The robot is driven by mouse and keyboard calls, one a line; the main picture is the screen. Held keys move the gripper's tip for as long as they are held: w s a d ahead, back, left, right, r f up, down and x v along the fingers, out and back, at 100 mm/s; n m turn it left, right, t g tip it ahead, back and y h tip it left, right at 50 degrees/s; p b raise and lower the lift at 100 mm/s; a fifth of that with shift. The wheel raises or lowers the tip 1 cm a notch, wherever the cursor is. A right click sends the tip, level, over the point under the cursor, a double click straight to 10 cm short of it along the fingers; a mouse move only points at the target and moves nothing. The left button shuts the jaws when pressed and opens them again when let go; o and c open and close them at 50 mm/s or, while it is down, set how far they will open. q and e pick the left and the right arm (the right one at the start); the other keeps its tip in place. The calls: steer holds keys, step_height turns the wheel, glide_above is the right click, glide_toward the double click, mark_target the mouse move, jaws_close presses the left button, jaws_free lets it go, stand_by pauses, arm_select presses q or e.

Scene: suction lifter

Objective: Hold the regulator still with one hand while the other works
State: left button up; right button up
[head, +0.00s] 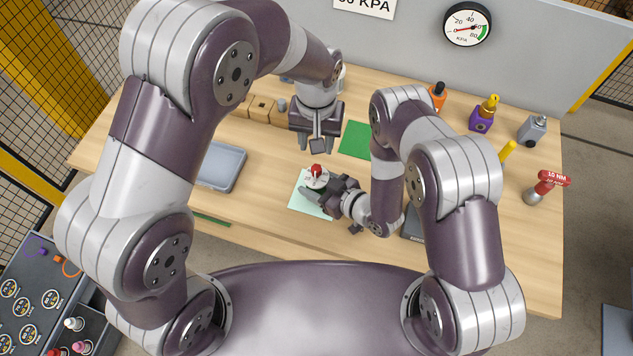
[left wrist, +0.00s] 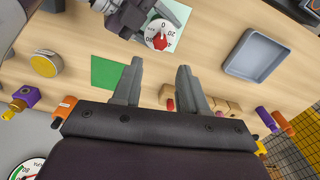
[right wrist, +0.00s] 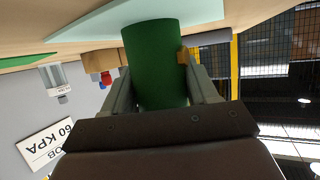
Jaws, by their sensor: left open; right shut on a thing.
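The regulator (head: 317,179) stands upright on a pale mint mat (head: 300,203) at the table's front middle. It has a green round body (right wrist: 155,60) and a white numbered dial with a red knob on top, seen in the left wrist view (left wrist: 159,35). My right gripper (head: 325,193) is shut around the body from the right side. My left gripper (head: 317,145) is open, pointing down, behind and above the regulator, apart from it. Its two empty fingers (left wrist: 157,78) show in the left wrist view.
A wall gauge (head: 467,24) hangs beside a "60 KPA" sign (head: 366,5). A grey tray (head: 221,166) lies left and a green mat (head: 356,139) lies behind the regulator. Wooden blocks (head: 261,108) stand back left. A purple-and-yellow item (head: 484,115) and a red-labelled tool (head: 544,188) stand right.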

mark_target(317, 168)
stand_by(0.3)
arm_select(q)
steer(key=o, duration=0.6)
steer(key=shift+f+n, duration=0.2)
steer(key=shift+n, duration=0.1)
steer(key=shift+c, duration=0.2)
steer(key=n, duration=0.5)
steer(key=shift+f+n, duration=0.25)
steer(key=shift+n, duration=0.05)
steer(key=shift+f+n, duration=0.1)
steer(key=shift+n, duration=0.4)
step_height(317, 168, down, 10)
steer(key=shift+r, duration=0.1)
steer(key=c, duration=1.2)
